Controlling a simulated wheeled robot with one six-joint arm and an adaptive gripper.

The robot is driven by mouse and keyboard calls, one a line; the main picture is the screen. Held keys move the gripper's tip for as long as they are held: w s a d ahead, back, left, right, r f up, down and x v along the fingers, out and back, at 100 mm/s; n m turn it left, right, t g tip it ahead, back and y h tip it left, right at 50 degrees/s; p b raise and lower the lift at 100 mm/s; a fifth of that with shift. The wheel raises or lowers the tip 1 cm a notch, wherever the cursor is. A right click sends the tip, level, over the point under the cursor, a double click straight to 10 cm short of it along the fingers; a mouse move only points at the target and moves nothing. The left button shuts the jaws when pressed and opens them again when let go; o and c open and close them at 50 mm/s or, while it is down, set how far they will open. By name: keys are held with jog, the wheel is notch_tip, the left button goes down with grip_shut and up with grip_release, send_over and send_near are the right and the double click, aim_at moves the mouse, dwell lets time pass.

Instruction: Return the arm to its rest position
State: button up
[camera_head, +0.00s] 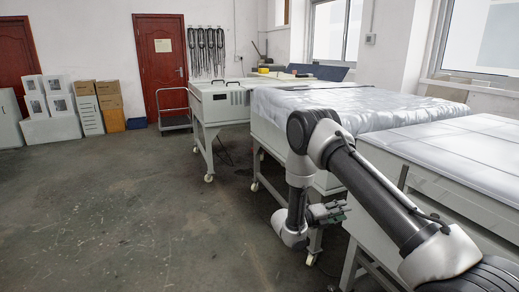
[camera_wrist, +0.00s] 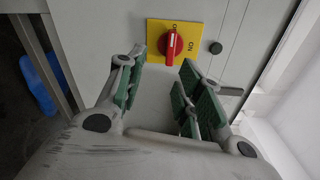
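My arm reaches from the lower right of the head view, bends at the elbow and hangs down beside the covered table. My gripper (camera_head: 328,212) shows small at its end, close to the side of the white machine. In the wrist view my gripper (camera_wrist: 163,80) is open, with its green pads apart and nothing between them. Beyond the fingertips is a red rotary switch (camera_wrist: 171,45) on a yellow plate (camera_wrist: 190,32), fixed to a grey panel (camera_wrist: 100,22). The fingers look apart from the switch; the exact gap cannot be told.
A long machine line with a silver-covered table (camera_head: 350,105) runs along the right, near my arm. A white unit on castors (camera_head: 222,104) stands farther back. A black round knob (camera_wrist: 215,47) sits beside the switch plate. The floor (camera_head: 130,215) to the left is clear.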

jog(key=s+d+f+m+g, duration=0.2)
jog(key=s+d+m+g, duration=0.15)
jog(key=s+m, duration=0.3)
jog(key=s+d+r+m+g+y, duration=0.1)
jog(key=s+r+m+g+y, duration=0.4)
jog(key=s+r+m, duration=0.6)
jog(key=s+a+r+m+t+y, duration=0.1)
jog(key=s+r+m+t+y, duration=0.3)
jog(key=s+r+m, duration=0.5)
jog(key=s+a+r+m+t+y, duration=0.2)
jog(key=s+r+m+t+y, duration=0.2)
jog(key=r, duration=1.1)
jog(key=s+m+y, duration=0.3)
jog(key=s+m, duration=0.3)
jog(key=shift+s+a+r+y, duration=0.2)
jog(key=shift+s+y, duration=0.1)
jog(key=shift+s, duration=0.05)
jog(key=shift+s, duration=0.1)
